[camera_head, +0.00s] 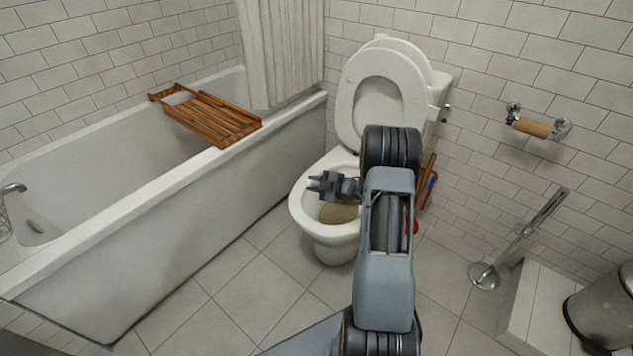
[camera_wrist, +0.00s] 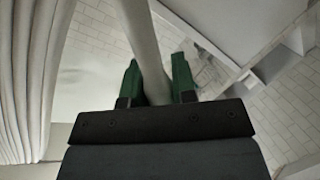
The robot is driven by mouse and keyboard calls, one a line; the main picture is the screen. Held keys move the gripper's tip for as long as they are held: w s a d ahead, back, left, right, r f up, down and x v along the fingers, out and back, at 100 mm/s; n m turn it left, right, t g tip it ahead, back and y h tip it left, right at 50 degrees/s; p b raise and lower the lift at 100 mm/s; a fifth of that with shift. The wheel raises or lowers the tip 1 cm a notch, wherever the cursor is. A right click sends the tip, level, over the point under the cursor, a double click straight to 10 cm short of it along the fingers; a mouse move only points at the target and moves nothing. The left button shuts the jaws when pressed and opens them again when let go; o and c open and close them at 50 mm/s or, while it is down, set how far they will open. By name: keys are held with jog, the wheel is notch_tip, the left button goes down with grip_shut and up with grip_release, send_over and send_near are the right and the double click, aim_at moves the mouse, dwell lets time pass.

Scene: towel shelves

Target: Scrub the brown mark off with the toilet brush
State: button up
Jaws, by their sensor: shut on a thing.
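My gripper (camera_head: 314,184) is over the toilet bowl with its green fingers pointing left. In the wrist view the fingers (camera_wrist: 157,85) are shut on a pale rod (camera_wrist: 147,45). I cannot tell whether it is the toilet brush's handle, and no brush head shows. The white toilet (camera_head: 298,208) has its lid and seat (camera_head: 352,100) raised. A brown patch (camera_head: 338,214) shows inside the bowl below the gripper. My arm hides the bowl's right side.
A bathtub (camera_head: 170,240) with a wooden rack (camera_head: 212,118) and a curtain (camera_head: 280,50) stands left. A chrome stand (camera_head: 484,276), a paper-roll holder (camera_head: 533,128) and a bin (camera_head: 603,308) are right. Something red (camera_head: 415,226) is partly hidden behind my arm. Floor tiles between bath and toilet are clear.

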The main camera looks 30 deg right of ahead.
jog(key=shift+s+d+r+p, duration=0.2)
jog(key=shift+d+r+p, duration=0.65)
jog(key=shift+d+r, duration=0.1)
jog(key=shift+s+a+f+b, duration=0.25)
jog(key=shift+a+f+b, duration=0.2)
jog(key=shift+f, duration=0.1)
jog(key=shift+s+a+f+b, duration=0.2)
jog(key=shift+a+f+b, duration=0.1)
jog(key=shift+a+f, duration=0.15)
jog(key=shift+w+d+r, duration=0.1)
jog(key=shift+w+r, duration=0.2)
jog(key=shift+w, duration=0.45)
jog(key=shift+s+a+f, duration=0.15)
jog(key=shift+a+f, duration=0.15)
jog(key=shift+f, duration=0.05)
jog(key=shift+s+d+r+p, duration=0.2)
jog(key=shift+d+r+p, duration=0.45)
jog(key=shift+d+r, duration=0.45)
jog(key=shift+s+a+f+b, duration=0.2)
jog(key=shift+a+f+b, duration=0.25)
jog(key=shift+f, duration=0.15)
jog(key=shift+s+a+f+b, duration=0.15)
jog(key=shift+a+f+b, duration=0.25)
jog(key=shift+f, duration=0.2)
jog(key=shift+r, duration=0.1)
